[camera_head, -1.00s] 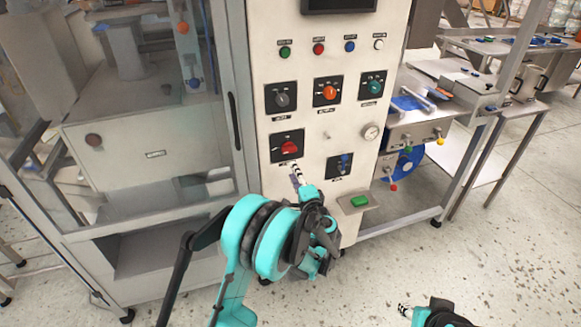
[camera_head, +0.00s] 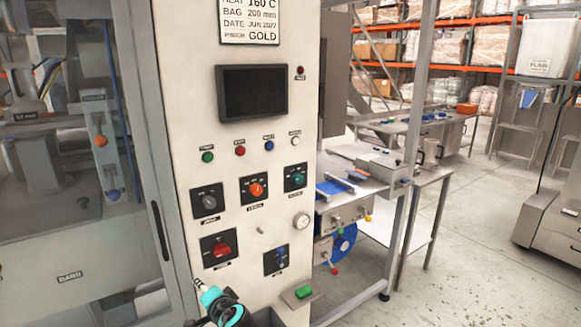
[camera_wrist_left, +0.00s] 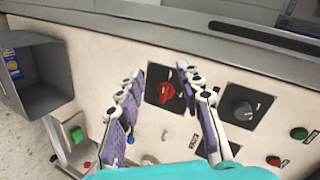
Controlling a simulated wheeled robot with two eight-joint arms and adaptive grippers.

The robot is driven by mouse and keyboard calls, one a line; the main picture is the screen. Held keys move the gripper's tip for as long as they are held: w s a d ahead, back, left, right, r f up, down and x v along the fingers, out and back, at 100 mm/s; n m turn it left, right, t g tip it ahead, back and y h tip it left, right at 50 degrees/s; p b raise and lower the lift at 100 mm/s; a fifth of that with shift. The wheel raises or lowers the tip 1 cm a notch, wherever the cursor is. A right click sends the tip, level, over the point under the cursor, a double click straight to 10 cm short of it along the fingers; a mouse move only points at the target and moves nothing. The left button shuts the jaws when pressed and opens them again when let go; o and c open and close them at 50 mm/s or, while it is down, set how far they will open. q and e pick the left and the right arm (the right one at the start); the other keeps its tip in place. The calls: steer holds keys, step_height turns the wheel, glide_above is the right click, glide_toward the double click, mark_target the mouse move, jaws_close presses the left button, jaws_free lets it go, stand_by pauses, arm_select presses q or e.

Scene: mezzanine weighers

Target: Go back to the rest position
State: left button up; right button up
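My left gripper (camera_head: 201,287) shows at the bottom of the head view, in front of the white control panel (camera_head: 180,120) and just below the red rotary knob (camera_head: 222,249). In the left wrist view its two purple-padded fingers (camera_wrist_left: 159,76) are apart with nothing between them. Beyond them, the red knob (camera_wrist_left: 167,93) and a dark grey knob (camera_wrist_left: 242,110) sit on the panel. I cannot tell the exact distance from fingers to panel. My right gripper is in neither current view.
A small shelf with a green button (camera_head: 303,292) juts from the panel's lower right. A glazed cabinet (camera_head: 75,200) stands at the left. A metal bench with a blue reel (camera_head: 345,238) is at the right. Open floor (camera_head: 475,270) lies further right.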

arm_select(q)
steer(key=s+d+f+n+g+h, duration=0.1)
steer(key=s+d+n+h, duration=0.1)
steer(key=s, duration=0.7)
steer(key=s+d+f+n+g+h, duration=0.1)
steer(key=s+d+n+h, duration=0.1)
steer(key=s, duration=0.7)
steer(key=s+d+f+n+g+h, duration=0.1)
steer(key=s+h, duration=0.3)
steer(key=s, duration=0.5)
steer(key=shift+s+d+f+n+g, duration=0.2)
steer(key=shift+d+n+g, duration=0.1)
steer(key=shift+d+n, duration=0.55)
